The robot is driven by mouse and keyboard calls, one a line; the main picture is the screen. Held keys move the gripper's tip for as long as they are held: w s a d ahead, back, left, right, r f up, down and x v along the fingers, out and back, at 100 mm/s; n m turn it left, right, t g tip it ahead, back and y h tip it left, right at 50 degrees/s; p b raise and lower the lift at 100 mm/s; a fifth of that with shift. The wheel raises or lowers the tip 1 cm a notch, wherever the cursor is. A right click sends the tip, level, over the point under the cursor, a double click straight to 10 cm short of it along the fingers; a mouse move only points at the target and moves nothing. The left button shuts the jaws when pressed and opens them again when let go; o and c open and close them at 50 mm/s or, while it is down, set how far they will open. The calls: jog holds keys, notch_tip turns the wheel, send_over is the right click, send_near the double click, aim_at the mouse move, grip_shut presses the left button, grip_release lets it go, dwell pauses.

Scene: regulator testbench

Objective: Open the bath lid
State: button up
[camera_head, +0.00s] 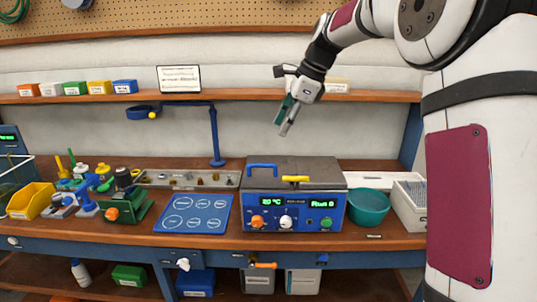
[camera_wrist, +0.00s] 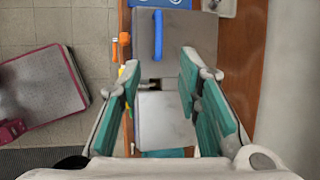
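The bath (camera_head: 292,208) is a blue box on the bench with knobs and green displays on its front. Its grey lid (camera_head: 315,168) lies flat on top and also shows in the wrist view (camera_wrist: 178,38). A blue handle (camera_head: 262,167) stands on the left part of the top; it shows in the wrist view too (camera_wrist: 158,35). A yellow bar (camera_head: 296,178) lies near the front edge. A small dark gap shows mid-top in the wrist view. My gripper (camera_head: 284,131) hangs above the bath, clear of it. Its teal fingers are spread and empty in the wrist view (camera_wrist: 159,62).
A teal bowl (camera_head: 369,207) and a white rack (camera_head: 408,205) stand right of the bath. A blue mat (camera_head: 194,213) lies to its left. A shelf (camera_head: 220,95) with small boxes and a blue stand (camera_head: 215,135) are behind. The air around my gripper is free.

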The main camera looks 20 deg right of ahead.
aim_at(266, 165)
jog(key=p+x, duration=0.1)
jog(key=x, duration=1.2)
jog(key=shift+a+f, duration=0.1)
grip_shut()
